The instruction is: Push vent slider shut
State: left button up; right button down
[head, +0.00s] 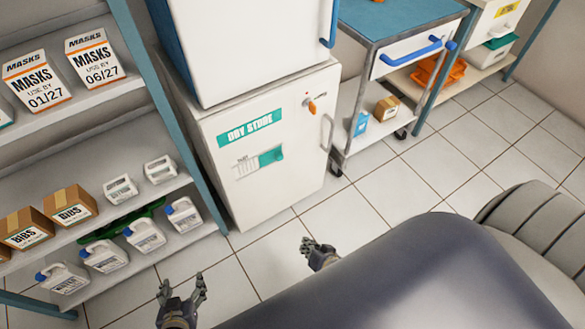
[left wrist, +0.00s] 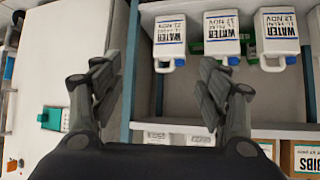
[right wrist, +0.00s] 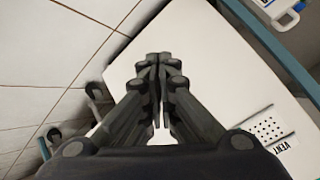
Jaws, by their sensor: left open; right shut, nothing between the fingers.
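The vent (head: 248,167) is a pale grille on the front of the white DRY STORE cabinet, with a teal slider (head: 270,157) at its right side in the head view. In the right wrist view, the vent's holes (right wrist: 268,127) show beside the VENT label; the slider is not visible there. My right gripper (head: 317,245) is shut and empty, in front of the cabinet, low and right of the vent in the head view. My left gripper (head: 183,287) is open and empty, farther left and apart from the vent.
A shelf unit (head: 95,150) with water jugs, boxes and mask cartons stands at left. A trolley (head: 352,148) stands right of the cabinet. The dental chair (head: 400,275) fills the lower right. Some tiled floor (head: 235,277) is clear before the cabinet.

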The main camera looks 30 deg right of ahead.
pick_arm(q)
jog(key=w+d+r+t+h+b, duration=0.25)
jog(key=w+r+t+b, duration=0.4)
jog(key=r, duration=0.75)
notch_tip(320, 180, up, 18)
jog(key=s+t+b, duration=0.2)
jog(key=t+b, duration=0.2)
jog(key=b, duration=0.4)
jog(key=shift+s+r+b, duration=0.15)
jog(key=shift+r+b, duration=0.1)
jog(key=shift+b, duration=0.05)
pick_arm(e)
jog(key=w+d+r+m+t+h, duration=0.2)
jog(key=w+d+r+m+t, duration=0.2)
jog(key=w+r+m, duration=0.3)
jog(key=w+d+r+m+t+h, duration=0.3)
jog(key=w+d+r+m, duration=0.1)
jog(key=w+r+m, duration=0.3)
jog(key=shift+d+r+t, duration=0.3)
jog(key=shift+r+t, duration=0.1)
pick_arm(q)
jog(key=shift+h, duration=0.25)
